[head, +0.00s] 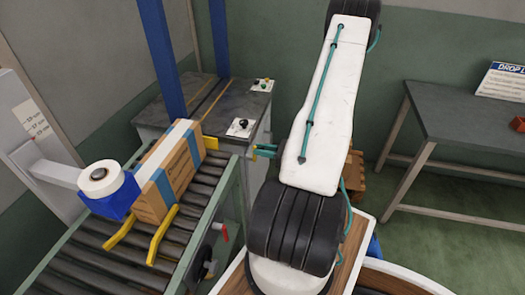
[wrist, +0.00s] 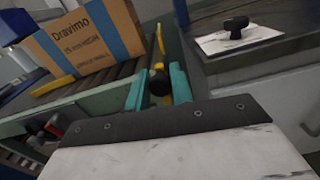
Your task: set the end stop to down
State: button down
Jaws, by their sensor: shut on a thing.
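My gripper (head: 264,150) is beside the far right end of the roller conveyor. In the head view a yellow piece (head: 210,143) shows there, beyond the carton. How the knob joins the bar is hidden by the fingers.
A carton with blue bands (head: 168,172) stands on the rollers (head: 95,255), beside a blue holder with a white roll (head: 101,178). Yellow guide arms (head: 160,235) lie in front. A dark cabinet (head: 205,108) with a black handle (wrist: 236,24) stands behind. A table (head: 455,120) is at right.

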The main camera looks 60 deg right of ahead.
jog(key=w+d+f+m, duration=0.1)
jog(key=d+f+m, duration=0.3)
jog(key=m, duration=1.1)
jog(key=shift+w+d+f+m, duration=0.25)
jog(key=shift+d+f+m, duration=0.05)
jog(key=shift+f+m, duration=0.1)
dwell(0.3)
jog(key=c, duration=1.3)
grip_release()
jog(key=shift+s, duration=0.1)
jog(key=v, duration=0.7)
jog(key=shift+s+d, duration=0.1)
jog(key=shift+s, duration=0.2)
